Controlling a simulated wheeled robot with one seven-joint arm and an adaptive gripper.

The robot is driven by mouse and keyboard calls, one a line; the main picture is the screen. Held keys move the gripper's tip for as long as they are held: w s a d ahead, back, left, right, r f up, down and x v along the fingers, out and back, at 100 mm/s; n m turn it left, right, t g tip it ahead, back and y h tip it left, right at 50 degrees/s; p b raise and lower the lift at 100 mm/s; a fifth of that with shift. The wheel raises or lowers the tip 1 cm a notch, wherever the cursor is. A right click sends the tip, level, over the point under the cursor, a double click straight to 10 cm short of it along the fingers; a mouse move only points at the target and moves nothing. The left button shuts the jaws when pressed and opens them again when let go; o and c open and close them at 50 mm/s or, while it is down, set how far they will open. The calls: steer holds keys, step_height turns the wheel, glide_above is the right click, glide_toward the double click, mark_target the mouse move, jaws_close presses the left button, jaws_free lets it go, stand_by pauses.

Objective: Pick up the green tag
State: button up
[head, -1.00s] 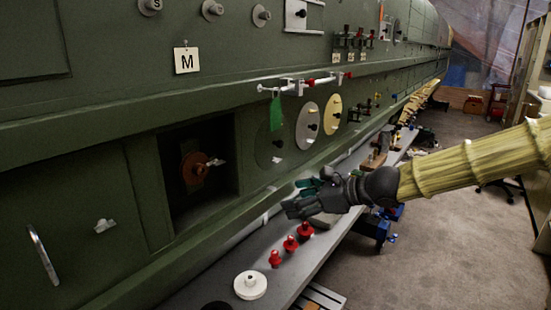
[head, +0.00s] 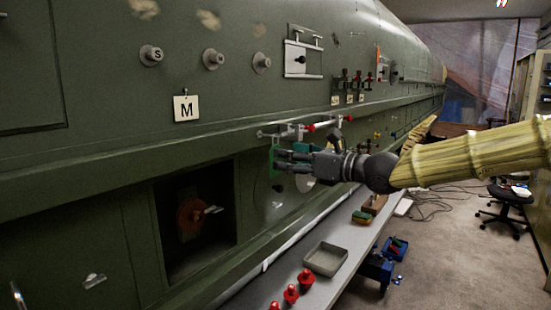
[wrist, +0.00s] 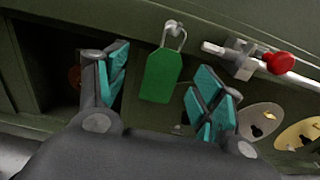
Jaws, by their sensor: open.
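The green tag (wrist: 161,76) hangs from a metal hook or ring on the fuselage wall, seen in the wrist view between my two open fingers. In the head view the tag (head: 273,161) shows as a thin green strip, mostly hidden at the fingertips. My gripper (head: 285,160) reaches left toward the wall, below the clamp bar. In the wrist view my gripper (wrist: 163,85) has teal pads, one on each side of the tag, with visible gaps. It holds nothing.
A clamp with a red knob (wrist: 280,62) sticks out right of the tag. Round plates (wrist: 258,119) lie on the wall below it. A grey tray (head: 325,259) and red pieces (head: 291,293) stand on the shelf below. An open square recess (head: 196,220) is left of my gripper.

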steer(key=shift+w+d+p+x, duration=0.15)
steer(key=shift+p+x, duration=0.65)
steer(key=shift+x, duration=0.55)
steer(key=shift+w+d+p+x, duration=0.15)
steer(key=shift+p+x, duration=0.65)
steer(key=shift+x, duration=0.6)
steer(key=shift+f, duration=0.15)
steer(key=c, duration=0.9)
steer(key=shift+c, duration=0.2)
steer(key=shift+r+b, duration=0.3)
steer(key=shift+b, duration=0.1)
steer(key=b+v, duration=0.3)
steer(key=v, duration=1.5)
steer(key=shift+r, duration=0.45)
